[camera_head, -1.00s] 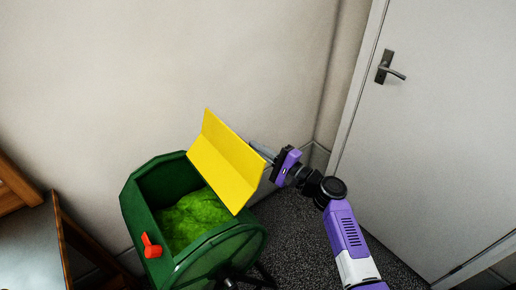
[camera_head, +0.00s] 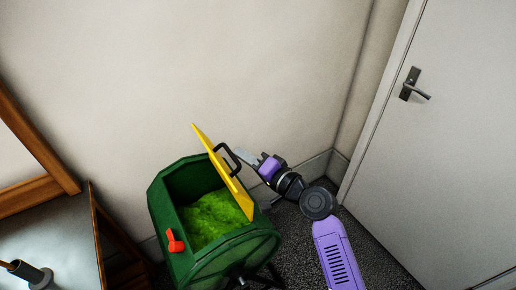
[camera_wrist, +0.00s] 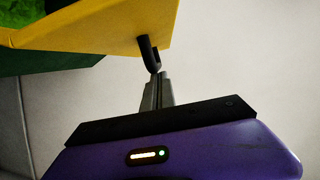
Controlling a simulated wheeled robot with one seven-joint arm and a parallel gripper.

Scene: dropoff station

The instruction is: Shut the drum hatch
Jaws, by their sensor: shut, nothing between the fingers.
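The green drum (camera_head: 212,262) stands on a dark frame, its opening showing green material (camera_head: 214,218) inside. The yellow hatch (camera_head: 222,172) stands raised, nearly edge-on, along the right side of the opening. A black handle (camera_head: 230,158) sticks out from its outer face. A red latch (camera_head: 175,241) sits on the drum's left front. My gripper (camera_head: 243,156) is shut and empty, to the right of the hatch, its tips close to the handle. In the wrist view the fingers (camera_wrist: 156,88) point at the handle's end (camera_wrist: 150,52); I cannot tell whether they touch.
A grey-topped table (camera_head: 62,240) with a wooden edge stands at the left, a dark cylindrical item (camera_head: 38,277) on it. The wall is close behind the drum. A white door (camera_head: 440,150) stands at the right. Carpet shows between drum and door.

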